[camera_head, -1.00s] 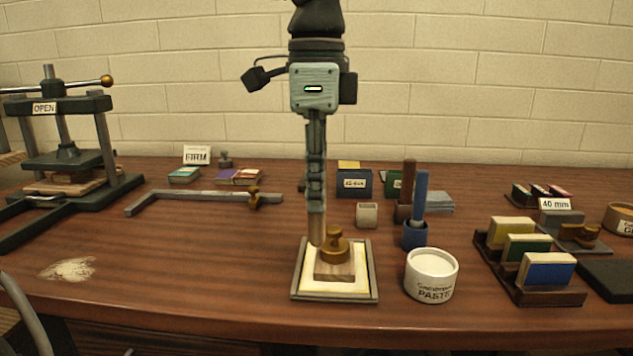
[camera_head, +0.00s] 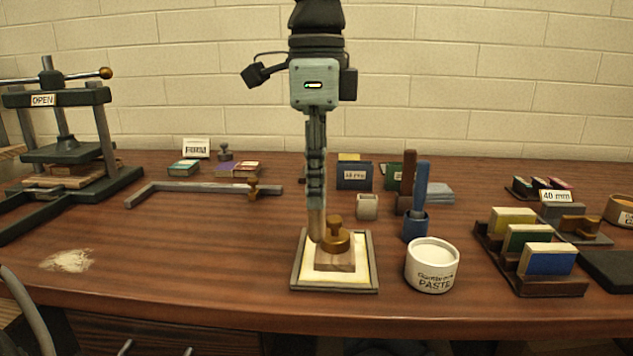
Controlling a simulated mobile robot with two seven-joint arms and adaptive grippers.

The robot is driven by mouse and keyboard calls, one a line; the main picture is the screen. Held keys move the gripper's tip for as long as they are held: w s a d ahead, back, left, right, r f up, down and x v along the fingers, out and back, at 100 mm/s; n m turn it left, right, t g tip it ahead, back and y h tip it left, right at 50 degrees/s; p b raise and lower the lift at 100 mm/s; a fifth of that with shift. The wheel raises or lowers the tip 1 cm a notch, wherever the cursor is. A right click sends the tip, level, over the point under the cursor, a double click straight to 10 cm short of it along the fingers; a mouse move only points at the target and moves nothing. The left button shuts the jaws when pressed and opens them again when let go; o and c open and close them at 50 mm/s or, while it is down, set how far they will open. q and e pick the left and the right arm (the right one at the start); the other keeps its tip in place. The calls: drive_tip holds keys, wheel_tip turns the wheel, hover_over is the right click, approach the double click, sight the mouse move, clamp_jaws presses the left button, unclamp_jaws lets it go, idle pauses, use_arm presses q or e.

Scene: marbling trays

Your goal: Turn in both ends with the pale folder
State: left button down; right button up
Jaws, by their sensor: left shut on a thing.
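My left gripper (camera_head: 316,206) comes down in the middle of the head view and is shut on the pale folder (camera_head: 316,225), a slim beige stick held upright. The folder's lower end is at the left side of a brass-knobbed weight (camera_head: 335,238) on a wooden block (camera_head: 335,261). Whether it touches the block or the sheet behind is hidden. The block stands on a cream sheet inside a grey-framed tray (camera_head: 297,272). The ends to be turned in cannot be made out. My right gripper is not in view.
A paste tub (camera_head: 432,268) stands just right of the tray, with a blue brush pot (camera_head: 414,226) behind it. A rack of coloured books (camera_head: 545,285) is at right. A press marked OPEN (camera_head: 60,150) is at far left. The table left of the tray is mostly clear.

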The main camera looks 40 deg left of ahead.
sight(318, 242)
use_arm(q)
drive_tip(key=shift+f+b, duration=1.55)
drive_tip(key=shift+f, duration=0.15)
drive_tip(key=shift+f, duration=0.15)
drive_tip(key=shift+d, duration=0.1)
drive_tip(key=shift+w+d+b, duration=0.25)
drive_tip(key=shift+d+b, duration=0.05)
drive_tip(key=shift+d, duration=0.1)
idle(0.6)
drive_tip(key=shift+w+d, duration=0.2)
drive_tip(key=shift+d, duration=0.05)
drive_tip(key=shift+w+d, duration=0.1)
drive_tip(key=shift+d, duration=0.05)
drive_tip(key=shift+w+d+b, duration=0.1)
drive_tip(key=shift+d+b, duration=0.15)
drive_tip(key=shift+b, duration=0.05)
